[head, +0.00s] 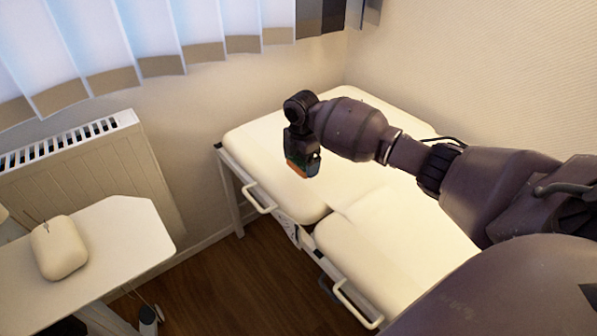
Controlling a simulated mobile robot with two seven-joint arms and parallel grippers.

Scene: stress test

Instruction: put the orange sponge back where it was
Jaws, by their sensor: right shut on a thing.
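My right gripper (303,167) points down over the far section of the cream padded couch (258,138). It is shut on the orange sponge (297,170), of which only a small orange strip shows at the fingers. The rest of the sponge is hidden by the gripper. I cannot tell whether the sponge touches the couch or hangs just above it. My left gripper is not in view.
A white table (128,222) stands at the left with a cream rounded object (59,248) on it. A radiator (88,165) and blinds line the wall behind. The couch has side handles (258,197) at its left edge. Wooden floor (225,285) lies between table and couch.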

